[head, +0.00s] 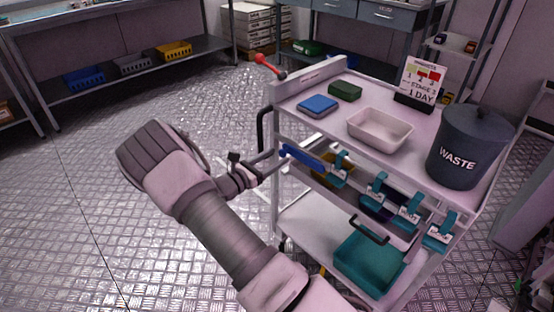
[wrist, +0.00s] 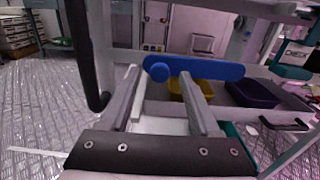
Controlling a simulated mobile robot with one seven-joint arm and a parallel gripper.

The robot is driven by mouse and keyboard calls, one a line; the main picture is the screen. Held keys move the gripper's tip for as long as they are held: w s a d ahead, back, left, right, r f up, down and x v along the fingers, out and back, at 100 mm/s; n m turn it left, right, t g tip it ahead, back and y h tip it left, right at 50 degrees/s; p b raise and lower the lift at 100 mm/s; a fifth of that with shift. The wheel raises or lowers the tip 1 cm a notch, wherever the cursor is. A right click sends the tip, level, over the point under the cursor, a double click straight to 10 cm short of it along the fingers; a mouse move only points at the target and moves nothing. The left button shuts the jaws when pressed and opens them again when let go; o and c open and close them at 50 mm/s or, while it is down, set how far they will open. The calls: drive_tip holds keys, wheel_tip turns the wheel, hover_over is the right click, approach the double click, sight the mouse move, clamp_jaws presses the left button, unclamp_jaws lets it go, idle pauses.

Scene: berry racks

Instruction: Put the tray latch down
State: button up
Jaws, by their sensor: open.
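The tray latch (head: 303,158) is a blue bar on the near side of the cart, at the left end above the hanging bins. In the wrist view the latch (wrist: 205,68) lies about level, with a round blue knob (wrist: 159,72) near its left end. My gripper (wrist: 160,74) is open, with one finger on each side of the knob in the picture. I cannot tell whether either finger touches it. In the head view my gripper (head: 272,162) is at the left end of the latch, partly hidden by my wrist.
A black cart handle (wrist: 88,60) stands close left of my gripper. Teal clips (head: 375,190) hang right of the latch, above a teal tray (head: 370,262). A white tray (head: 380,128) and a waste bin (head: 468,148) are on the cart top. A red-ended lever (head: 268,65) sticks out behind.

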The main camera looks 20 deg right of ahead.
drive_tip(key=shift+w+d, duration=0.2)
drive_tip(key=shift+d, duration=0.4)
clamp_jaws()
idle(1.1)
